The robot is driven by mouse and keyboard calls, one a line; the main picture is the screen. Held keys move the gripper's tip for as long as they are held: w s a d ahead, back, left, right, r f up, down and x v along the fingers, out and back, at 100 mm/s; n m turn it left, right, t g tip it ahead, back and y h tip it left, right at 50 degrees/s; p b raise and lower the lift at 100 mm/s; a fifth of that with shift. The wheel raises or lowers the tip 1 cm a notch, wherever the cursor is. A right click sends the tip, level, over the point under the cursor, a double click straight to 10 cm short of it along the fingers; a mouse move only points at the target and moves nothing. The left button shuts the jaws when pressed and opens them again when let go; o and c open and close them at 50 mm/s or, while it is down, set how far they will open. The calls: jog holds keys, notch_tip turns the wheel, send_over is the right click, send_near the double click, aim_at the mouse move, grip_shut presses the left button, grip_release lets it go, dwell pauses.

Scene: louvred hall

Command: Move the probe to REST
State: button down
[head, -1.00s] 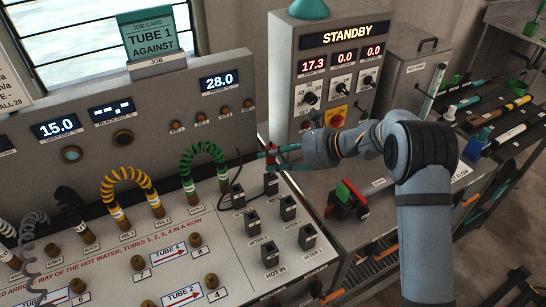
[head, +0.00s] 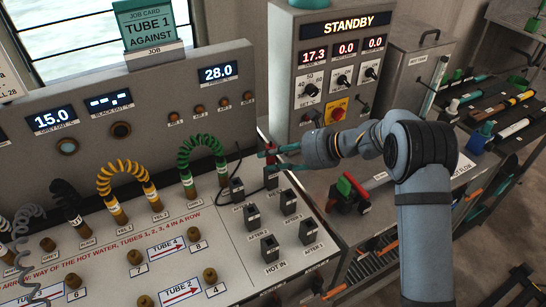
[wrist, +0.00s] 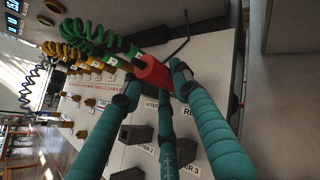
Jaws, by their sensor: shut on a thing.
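The probe (wrist: 152,72) shows a red, block-like handle in the wrist view. My gripper (wrist: 158,80) has long teal fingers with black tips, and it is shut on the probe's red handle. In the head view my gripper (head: 268,160) is at the right end of the white panel, above the black holders. A black holder (head: 271,178) stands just below the fingers. A label starting "RE" shows in the wrist view beside the fingers, partly covered. The probe's lower end is hidden, so I cannot tell whether it sits in a holder.
Several black holders, including the HOT IN holder (head: 270,247), stand on the panel nearby. A black cable (head: 240,160) loops left of my gripper. Green (head: 200,145) and yellow (head: 125,170) coiled hoses stand further left. The STANDBY control box (head: 330,80) rises behind. A red-and-green valve (head: 348,192) is to the right.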

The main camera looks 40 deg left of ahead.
jog(key=c, duration=1.3)
grip_release()
jog(key=shift+o, duration=0.4)
jog(key=shift+r, duration=0.1)
jog(key=d+r+p, duration=0.1)
jog(key=r+p, duration=0.1)
jog(key=r, duration=0.1)
jog(key=d+r+p, duration=0.1)
jog(key=r, duration=0.1)
jog(key=shift+w+d, duration=0.3)
jog(key=shift+d, duration=0.05)
jog(key=shift+d+r+p, duration=0.35)
jog(key=shift+r+p, duration=0.1)
jog(key=shift+r, duration=0.05)
